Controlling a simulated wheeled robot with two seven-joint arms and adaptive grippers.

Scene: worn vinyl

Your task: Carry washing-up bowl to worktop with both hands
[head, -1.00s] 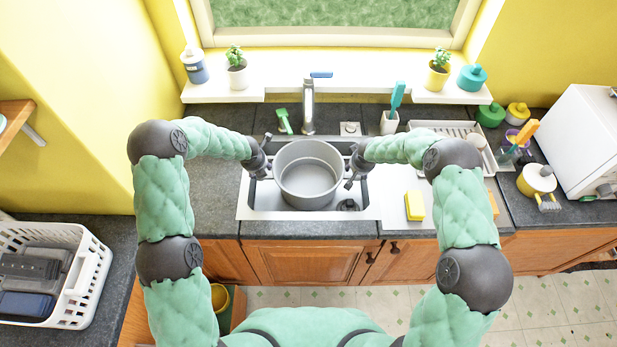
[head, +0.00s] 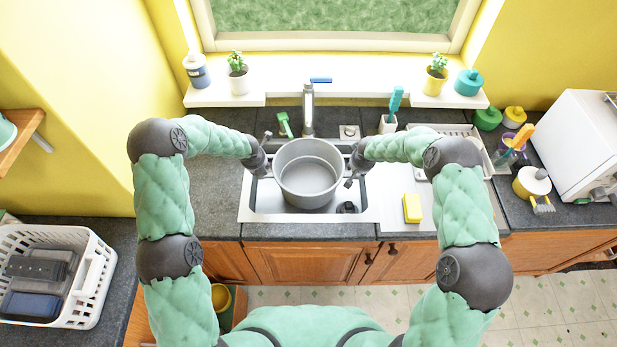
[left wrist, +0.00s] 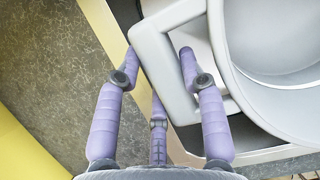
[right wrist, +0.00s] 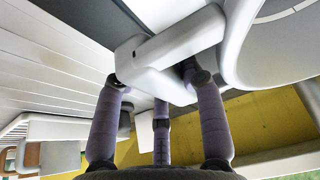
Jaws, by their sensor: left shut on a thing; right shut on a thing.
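The washing-up bowl (head: 308,178) is a round grey bowl with a handle on each side, held upright at the sink (head: 255,207). It looks empty. My left gripper (head: 262,165) is shut on its left handle, which shows between the fingers in the left wrist view (left wrist: 160,62). My right gripper (head: 356,165) is shut on its right handle, which shows in the right wrist view (right wrist: 165,62). The bowl hides much of the sink basin. The worktop (head: 215,200) left of the sink is dark grey and bare.
The tap (head: 308,108) stands behind the bowl, with a green brush (head: 284,124) beside it. A yellow sponge (head: 412,208) lies on the drainer at right. A dish rack, jars and a white appliance (head: 583,145) stand further right. A white basket (head: 88,285) is at far left.

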